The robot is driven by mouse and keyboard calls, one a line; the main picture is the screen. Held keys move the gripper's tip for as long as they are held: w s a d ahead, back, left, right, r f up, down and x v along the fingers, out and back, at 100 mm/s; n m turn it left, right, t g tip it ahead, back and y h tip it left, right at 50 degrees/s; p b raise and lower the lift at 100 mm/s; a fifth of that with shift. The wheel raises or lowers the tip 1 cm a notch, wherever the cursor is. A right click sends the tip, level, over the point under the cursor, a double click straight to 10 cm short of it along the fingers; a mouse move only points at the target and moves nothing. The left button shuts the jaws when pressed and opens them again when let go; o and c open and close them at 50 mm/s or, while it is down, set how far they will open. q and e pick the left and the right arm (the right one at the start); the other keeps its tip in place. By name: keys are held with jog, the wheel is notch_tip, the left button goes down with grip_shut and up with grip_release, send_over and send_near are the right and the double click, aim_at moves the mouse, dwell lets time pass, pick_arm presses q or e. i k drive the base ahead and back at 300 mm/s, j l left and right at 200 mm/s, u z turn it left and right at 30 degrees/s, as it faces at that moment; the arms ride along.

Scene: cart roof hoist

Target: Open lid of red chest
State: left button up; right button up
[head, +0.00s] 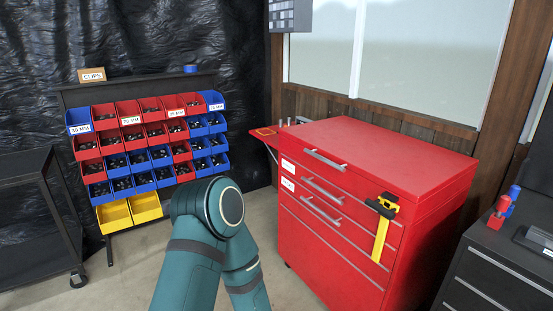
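The red chest (330,255) stands right of the middle in the head view, against the wall. Its lid (390,150) is a flat red top and looks shut. A grey bar handle (325,160) sits at the lid's front edge. Two more grey handles show on the front below it. A yellow and black clamp-like tool (382,235) hangs on the chest front at the right. A teal arm of mine rises from the bottom and bends left of the chest. Neither of my grippers shows in the view.
A rack of red, blue and yellow bins (147,160) stands left, behind my arm. A black cart (35,210) is at the far left. A dark drawer cabinet (500,275) with red and blue bottles is close on the right. A small side shelf (265,132) juts from the chest's left.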

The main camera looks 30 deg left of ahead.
aim_at(414, 169)
jog(key=u, duration=0.45)
jog(key=z, duration=0.45)
jog(key=i+j+z, duration=0.25)
jog(key=j+z, duration=0.25)
jog(key=i+j+z, duration=0.2)
jog(key=j, duration=0.15)
jog(key=i+j+z, duration=0.15)
jog(key=j, duration=0.8)
jog(key=j+z, duration=0.2)
jog(key=j, duration=0.75)
jog(key=i, duration=0.05)
